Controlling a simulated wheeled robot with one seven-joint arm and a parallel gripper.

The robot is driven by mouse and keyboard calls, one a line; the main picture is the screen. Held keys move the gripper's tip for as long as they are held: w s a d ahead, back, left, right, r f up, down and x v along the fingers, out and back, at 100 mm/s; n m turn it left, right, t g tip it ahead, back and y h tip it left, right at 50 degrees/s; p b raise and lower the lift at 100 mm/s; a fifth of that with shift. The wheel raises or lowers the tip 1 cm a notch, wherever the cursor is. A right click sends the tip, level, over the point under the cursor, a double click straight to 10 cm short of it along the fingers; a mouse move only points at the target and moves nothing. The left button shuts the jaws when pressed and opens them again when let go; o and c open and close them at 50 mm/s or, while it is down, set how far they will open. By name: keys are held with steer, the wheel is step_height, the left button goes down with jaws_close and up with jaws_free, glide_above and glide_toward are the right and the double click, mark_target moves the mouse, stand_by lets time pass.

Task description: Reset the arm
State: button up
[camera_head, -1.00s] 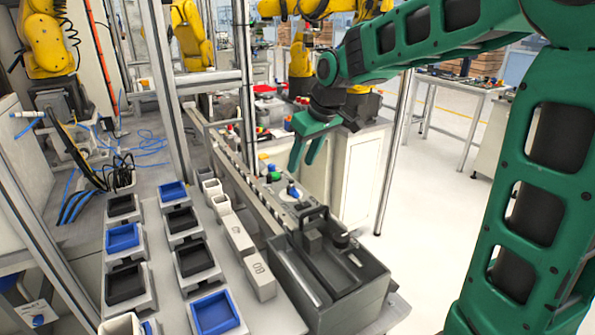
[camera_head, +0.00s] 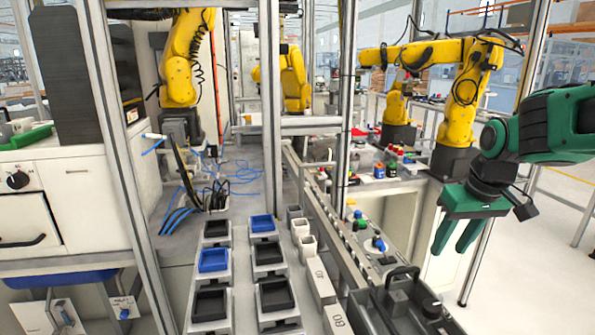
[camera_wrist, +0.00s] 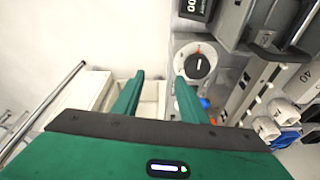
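My green gripper (camera_head: 456,236) hangs at the right of the head view, fingers pointing down, beside the right end of the workbench. The two fingers stand apart with a gap between them and nothing in it. In the wrist view my gripper (camera_wrist: 158,88) is also open and empty. Beyond its right finger is a grey panel with a round black rotary switch (camera_wrist: 198,66). My green arm enters from the right edge of the head view.
Black and blue trays (camera_head: 213,260) stand in rows on the bench. A grey caddy (camera_head: 405,305) sits at the front right. Metal posts (camera_head: 344,110) rise from the bench. Yellow robot arms (camera_head: 466,85) stand behind. Floor at the far right (camera_head: 535,270) is clear.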

steer(key=s+d+f+m+g, duration=0.1)
steer(key=s+d+f+m, duration=0.1)
steer(key=s, duration=0.6)
steer(key=s+d+f+m+g, duration=0.1)
steer(key=s+d+f+m, duration=0.1)
steer(key=s, duration=0.6)
steer(key=s+d+f+m+g, duration=0.1)
steer(key=s+d+f+m, duration=0.1)
steer(key=s, duration=0.6)
steer(key=shift+d+f+m, duration=0.25)
steer(key=shift+d+m, duration=0.15)
steer(key=shift+m, duration=0.2)
steer(key=shift+w+f, duration=0.25)
steer(key=shift+w, duration=0.35)
